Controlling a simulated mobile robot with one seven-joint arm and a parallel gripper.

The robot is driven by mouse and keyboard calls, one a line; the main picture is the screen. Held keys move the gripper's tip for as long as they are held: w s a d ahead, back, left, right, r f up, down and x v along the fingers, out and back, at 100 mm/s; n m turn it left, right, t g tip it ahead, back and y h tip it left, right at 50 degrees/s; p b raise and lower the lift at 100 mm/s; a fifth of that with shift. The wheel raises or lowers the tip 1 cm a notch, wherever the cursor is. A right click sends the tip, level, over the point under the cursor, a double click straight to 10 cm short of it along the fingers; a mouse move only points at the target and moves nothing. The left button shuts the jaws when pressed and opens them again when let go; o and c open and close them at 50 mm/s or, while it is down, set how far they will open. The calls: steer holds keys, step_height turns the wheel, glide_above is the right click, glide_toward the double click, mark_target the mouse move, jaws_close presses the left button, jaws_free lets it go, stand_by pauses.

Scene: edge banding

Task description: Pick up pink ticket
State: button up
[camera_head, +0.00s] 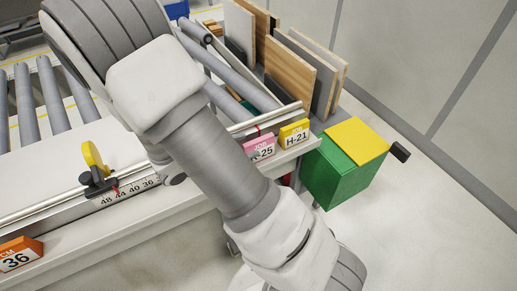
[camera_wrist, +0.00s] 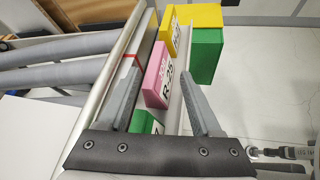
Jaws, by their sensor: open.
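The pink ticket (camera_head: 259,147) is a small upright block marked R-25. It stands on the ledge along the front of the bench, partly hidden by my arm in the head view. In the wrist view the pink ticket (camera_wrist: 158,75) lies ahead, between the lines of my gripper's two fingers. My gripper (camera_wrist: 163,90) is open, with one finger on each side, and nothing is held. I cannot tell whether a finger touches the ticket. My gripper is hidden in the head view.
A yellow ticket (camera_head: 294,134) marked H-21 stands just right of the pink one. A green block (camera_wrist: 146,123) sits low between the fingers. A green box with a yellow top (camera_head: 343,172) stands past the bench end. An orange ticket (camera_head: 19,256) is far left. Boards (camera_head: 290,72) lean behind.

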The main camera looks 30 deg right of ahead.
mark_target(257, 142)
steer(key=x, duration=0.5)
steer(key=shift+w+d+f, duration=0.2)
steer(key=shift+w+d, duration=0.05)
steer(key=shift+w, duration=0.1)
jaws_close()
